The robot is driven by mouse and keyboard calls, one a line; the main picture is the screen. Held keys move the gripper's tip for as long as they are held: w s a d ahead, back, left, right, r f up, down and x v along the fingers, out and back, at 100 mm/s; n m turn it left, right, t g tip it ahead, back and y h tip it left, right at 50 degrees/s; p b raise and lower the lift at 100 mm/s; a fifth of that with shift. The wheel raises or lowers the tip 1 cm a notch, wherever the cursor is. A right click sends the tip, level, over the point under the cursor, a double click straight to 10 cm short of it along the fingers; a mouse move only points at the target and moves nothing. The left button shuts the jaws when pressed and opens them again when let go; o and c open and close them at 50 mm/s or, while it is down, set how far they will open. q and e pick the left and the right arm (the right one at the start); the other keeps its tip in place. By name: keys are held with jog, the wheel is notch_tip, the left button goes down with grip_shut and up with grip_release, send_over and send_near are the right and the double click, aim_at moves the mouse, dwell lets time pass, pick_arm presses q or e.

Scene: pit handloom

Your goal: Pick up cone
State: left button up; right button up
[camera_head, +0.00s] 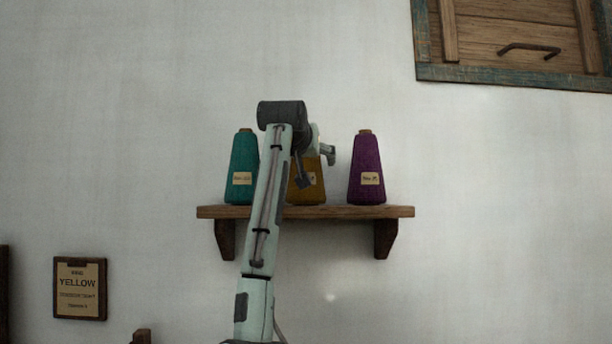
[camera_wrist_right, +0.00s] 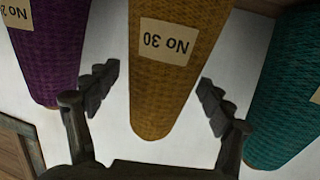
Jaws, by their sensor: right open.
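Three thread cones stand upright on a wooden wall shelf (camera_head: 345,212). The teal cone (camera_head: 243,165) is at the left, the yellow-brown cone (camera_head: 310,187) in the middle and the purple cone (camera_head: 367,170) at the right. My right gripper (camera_head: 316,168) is at the middle cone, and my arm hides much of that cone in the head view. In the right wrist view the open fingers of my right gripper (camera_wrist_right: 154,95) are on either side of the yellow-brown cone (camera_wrist_right: 165,75), with gaps beside it. Its label reads "No 30". My left gripper does not show.
The purple cone (camera_wrist_right: 50,50) and teal cone (camera_wrist_right: 287,90) stand close on either side of the fingers. A sign (camera_head: 79,288) reading "YELLOW" hangs at the lower left. A wooden shutter (camera_head: 520,45) with a handle is at the upper right.

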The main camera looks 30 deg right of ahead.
jog(key=shift+c, duration=0.5)
jog(key=c, duration=1.3)
